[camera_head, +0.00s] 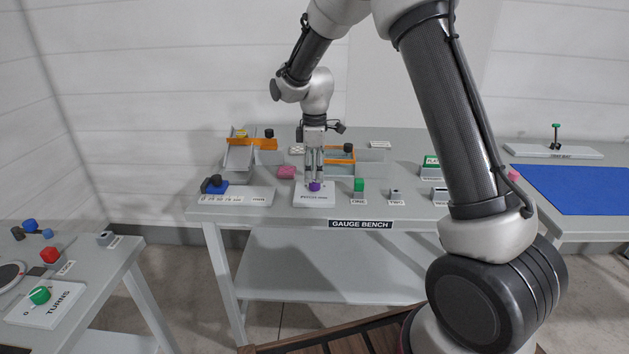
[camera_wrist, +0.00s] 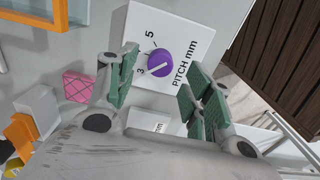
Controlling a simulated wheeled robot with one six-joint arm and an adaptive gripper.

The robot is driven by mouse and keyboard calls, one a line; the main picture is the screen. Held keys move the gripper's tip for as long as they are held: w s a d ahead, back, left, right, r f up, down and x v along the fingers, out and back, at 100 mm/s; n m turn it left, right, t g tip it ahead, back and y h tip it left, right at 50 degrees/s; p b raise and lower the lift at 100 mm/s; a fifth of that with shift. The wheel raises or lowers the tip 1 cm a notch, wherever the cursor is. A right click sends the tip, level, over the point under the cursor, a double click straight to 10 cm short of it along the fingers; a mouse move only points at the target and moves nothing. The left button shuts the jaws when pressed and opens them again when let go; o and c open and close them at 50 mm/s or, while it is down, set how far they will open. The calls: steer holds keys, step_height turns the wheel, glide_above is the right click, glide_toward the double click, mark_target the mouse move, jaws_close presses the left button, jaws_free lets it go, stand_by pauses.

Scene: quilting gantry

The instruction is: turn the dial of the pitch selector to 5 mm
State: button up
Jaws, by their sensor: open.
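The pitch selector is a white plate (camera_head: 301,199) on the gauge bench, with a purple dial (camera_head: 314,187). In the wrist view the plate (camera_wrist: 190,40) reads "PITCH mm", with marks 3 and 5 beside the purple dial (camera_wrist: 160,63). The dial's white pointer line appears turned toward the 3. My gripper (camera_head: 314,179) points down over the dial. In the wrist view my gripper (camera_wrist: 162,70) is open, its green-padded fingers on either side of the dial with gaps showing. I cannot tell how far the fingertips are above the plate.
A pink block (camera_head: 286,172) lies left of the plate, and a green block (camera_head: 359,186) stands to its right. A blue knobbed piece (camera_head: 215,186) sits on a marked strip at the left. Orange-edged trays (camera_head: 252,142) are behind. The bench's front edge is close to the plate.

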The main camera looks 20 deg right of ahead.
mark_target(315, 186)
steer(key=shift+f, duration=1.95)
steer(key=shift+c, duration=0.2)
steer(key=c, duration=1)
